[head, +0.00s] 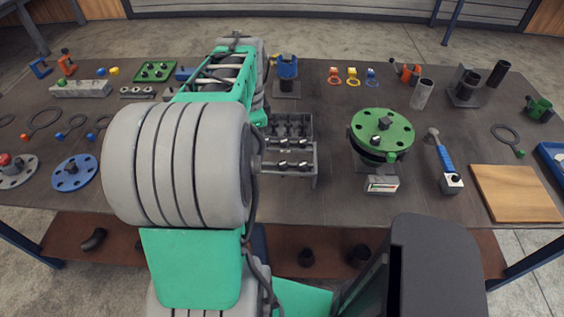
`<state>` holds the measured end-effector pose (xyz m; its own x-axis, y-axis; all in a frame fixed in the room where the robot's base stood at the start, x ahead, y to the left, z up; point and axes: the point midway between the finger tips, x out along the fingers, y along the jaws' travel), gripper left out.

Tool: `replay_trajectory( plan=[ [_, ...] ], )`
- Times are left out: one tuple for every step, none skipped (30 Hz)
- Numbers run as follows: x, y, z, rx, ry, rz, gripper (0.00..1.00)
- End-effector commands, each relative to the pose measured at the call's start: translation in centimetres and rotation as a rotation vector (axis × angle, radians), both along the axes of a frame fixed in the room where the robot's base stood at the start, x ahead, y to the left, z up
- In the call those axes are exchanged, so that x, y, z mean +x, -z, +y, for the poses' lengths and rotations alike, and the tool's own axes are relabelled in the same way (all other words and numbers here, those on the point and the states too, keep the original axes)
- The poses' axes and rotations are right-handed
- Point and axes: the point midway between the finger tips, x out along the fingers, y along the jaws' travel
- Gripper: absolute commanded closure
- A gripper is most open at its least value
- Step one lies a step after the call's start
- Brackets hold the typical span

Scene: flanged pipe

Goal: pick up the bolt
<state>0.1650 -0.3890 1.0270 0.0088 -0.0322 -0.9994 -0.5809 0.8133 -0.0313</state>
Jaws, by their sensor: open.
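A grey metal bolt tray (314,160) stands just right of my arm near the middle of the table. Several small bolts show in it, one of them a shiny bolt (303,165) in the front row; I cannot tell which is the task's bolt. Right of the tray is a pipe with a round green flange (398,128). Small metal pieces sit on the flange. My arm reaches forward over the table, left of the tray. My gripper's fingers are not visible; the arm hides the area behind it.
A small boxed gauge (382,184) lies before the flange. A blue-handled tool (445,160) and a wooden board (515,193) are to the right. A blue flange (74,173) lies left. Clamps, rings and pipe pieces line the back. Bare table shows between tray and flange.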

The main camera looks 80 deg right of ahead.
Motion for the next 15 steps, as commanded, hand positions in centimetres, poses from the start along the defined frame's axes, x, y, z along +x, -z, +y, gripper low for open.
replay_trajectory(
  plan=[
    [-3.0, 0.0, -1.3, 0.015, 0.142, 0.002, 0.49],
    [-4.4, 0.0, -1.8, 0.021, 0.209, 0.002, 0.49],
    [-5.8, 0.1, -2.3, 0.028, 0.279, 0.003, 0.49],
    [-6.5, 0.2, -2.5, 0.032, 0.319, 0.003, 0.49],
    [-7.1, 0.3, -2.7, 0.036, 0.348, 0.003, 0.49],
    [-7.5, 0.6, -2.8, 0.037, 0.372, 0.004, 0.49],
    [-7.7, 0.9, -2.8, 0.039, 0.381, 0.003, 0.49],
    [-7.8, 1.3, -2.8, 0.04, 0.384, 0.004, 0.49],
    [-7.8, 1.8, -2.8, 0.04, 0.384, 0.004, 0.49],
    [-7.7, 2.2, -2.7, 0.04, 0.383, 0.004, 0.49],
    [-7.7, 2.6, -2.7, 0.039, 0.382, 0.003, 0.49],
    [-7.7, 3.1, -2.6, 0.04, 0.382, 0.004, 0.49],
    [-7.7, 3.5, -2.6, 0.04, 0.381, 0.004, 0.49],
    [-7.7, 3.9, -2.5, 0.04, 0.381, 0.004, 0.49],
    [-7.7, 4.6, -2.3, 0.04, 0.38, 0.004, 0.49]
  ],
)
